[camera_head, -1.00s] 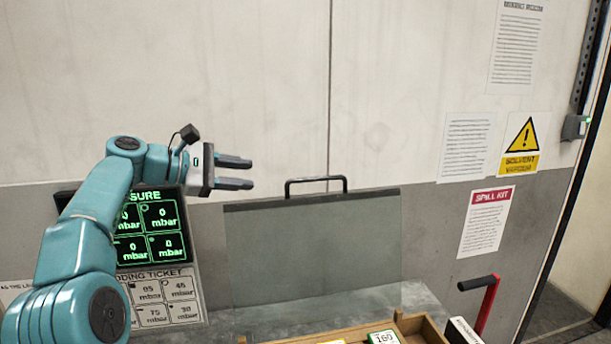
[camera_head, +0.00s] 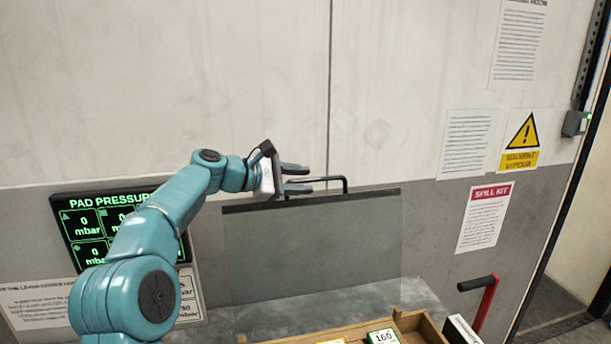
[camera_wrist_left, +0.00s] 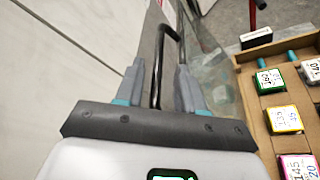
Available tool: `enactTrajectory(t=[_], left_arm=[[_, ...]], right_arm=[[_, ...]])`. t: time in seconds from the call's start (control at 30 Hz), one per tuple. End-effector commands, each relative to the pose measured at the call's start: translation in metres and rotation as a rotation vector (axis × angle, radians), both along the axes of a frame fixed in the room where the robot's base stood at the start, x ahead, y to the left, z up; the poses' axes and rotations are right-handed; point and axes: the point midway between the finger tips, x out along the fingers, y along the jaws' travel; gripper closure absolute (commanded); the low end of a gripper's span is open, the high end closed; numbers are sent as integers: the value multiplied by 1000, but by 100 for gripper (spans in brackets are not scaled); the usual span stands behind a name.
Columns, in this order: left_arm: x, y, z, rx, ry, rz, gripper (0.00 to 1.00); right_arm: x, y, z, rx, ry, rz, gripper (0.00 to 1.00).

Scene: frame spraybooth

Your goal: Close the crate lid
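The crate lid (camera_head: 310,245) is a clear panel standing upright at the back of the wooden crate (camera_head: 430,330). A black bar handle (camera_head: 345,182) sits on its dark top edge. My left gripper (camera_head: 306,178) is at the left part of this handle. In the left wrist view, the fingers of the left gripper (camera_wrist_left: 160,66) are apart, with the black handle (camera_wrist_left: 157,75) running between them. I cannot tell whether either finger touches the bar. The crate (camera_wrist_left: 262,120) is to the right there. My right gripper is not in view.
Small labelled boxes, including a green one (camera_head: 383,337), lie in the crate. A red bracket with a black grip (camera_head: 485,297) stands to its right. A pressure display (camera_head: 85,222) is behind my left arm. The wall is close behind the lid.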

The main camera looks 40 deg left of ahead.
Motion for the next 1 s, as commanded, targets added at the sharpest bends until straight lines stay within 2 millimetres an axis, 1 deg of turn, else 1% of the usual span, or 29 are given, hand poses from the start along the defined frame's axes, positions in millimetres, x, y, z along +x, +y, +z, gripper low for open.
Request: enactTrajectory(t=[0.03,0.1,0.2,0.47,0.5,0.57,0.6,0.83,1.0], left_arm=[[6,-3,-1,-1,1,-2,62],[12,-5,-3,0,1,-2,62],[16,-6,-5,0,1,-1,62],[17,-6,-6,0,0,1,62],[17,-6,-6,0,1,1,75],[17,-5,-6,0,1,1,94],[17,-5,-6,0,1,1,100],[17,-6,-7,3,0,1,100],[14,-10,-8,19,-13,-1,100]], right_arm=[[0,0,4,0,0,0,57],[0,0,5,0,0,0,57],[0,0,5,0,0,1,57],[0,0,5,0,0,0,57],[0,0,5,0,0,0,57],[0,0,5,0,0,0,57],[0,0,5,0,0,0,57],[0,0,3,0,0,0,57],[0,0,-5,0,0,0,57]])
